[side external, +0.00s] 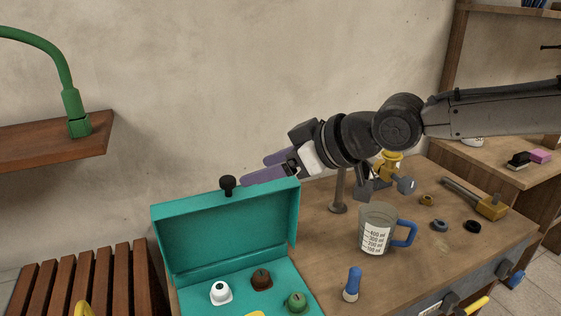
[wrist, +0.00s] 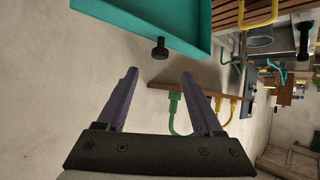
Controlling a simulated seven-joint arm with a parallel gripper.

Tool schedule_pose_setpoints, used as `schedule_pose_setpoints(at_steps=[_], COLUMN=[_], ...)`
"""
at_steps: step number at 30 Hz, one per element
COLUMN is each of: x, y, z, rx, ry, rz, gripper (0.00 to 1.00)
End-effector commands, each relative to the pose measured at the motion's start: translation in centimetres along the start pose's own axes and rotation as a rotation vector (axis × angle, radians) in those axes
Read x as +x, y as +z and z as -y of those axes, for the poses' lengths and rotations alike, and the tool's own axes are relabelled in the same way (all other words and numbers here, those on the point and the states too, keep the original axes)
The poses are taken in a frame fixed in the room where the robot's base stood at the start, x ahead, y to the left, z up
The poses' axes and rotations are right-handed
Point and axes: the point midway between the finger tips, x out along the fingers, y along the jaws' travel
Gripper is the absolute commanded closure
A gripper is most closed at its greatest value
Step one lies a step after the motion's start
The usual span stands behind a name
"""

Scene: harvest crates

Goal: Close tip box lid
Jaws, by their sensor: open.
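The teal tip box (side external: 242,300) stands at the front left of the table, holding several round-topped pieces. Its teal lid (side external: 225,235) stands raised at the back, roughly upright. A black knob (side external: 228,184) sticks up from the lid's top edge. My gripper (side external: 256,171) is open, with purple fingers just above and right of the knob in the side view. In the wrist view the lid (wrist: 170,22) lies at the top. The knob (wrist: 160,48) shows just beyond the gap between my fingertips (wrist: 159,74). Nothing is between the fingers. The front of the box is cut off.
A measuring cup (side external: 378,230) with a blue handle and a blue-topped piece (side external: 352,284) stand right of the box. A metal post (side external: 339,190) rises behind the cup. A slatted wooden surface (side external: 85,280) lies left, below a shelf with a green lamp (side external: 78,125).

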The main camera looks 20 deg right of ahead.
Motion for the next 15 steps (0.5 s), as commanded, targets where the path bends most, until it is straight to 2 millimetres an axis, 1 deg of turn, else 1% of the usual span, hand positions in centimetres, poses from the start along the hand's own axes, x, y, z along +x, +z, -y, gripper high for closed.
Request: schedule_pose_setpoints(at_steps=[1,6,9,15], x=[-1.0,-2.8,-3.2,-3.4], y=[0.0,0.0,0.1,0.1], z=[0.0,0.0,0.0,0.0], rx=[0.000,0.000,0.000,0.000], ry=[0.000,0.000,0.000,0.000], rz=[-0.001,0.000,0.001,0.002], gripper=[0.32,0.32,0.32,0.32])
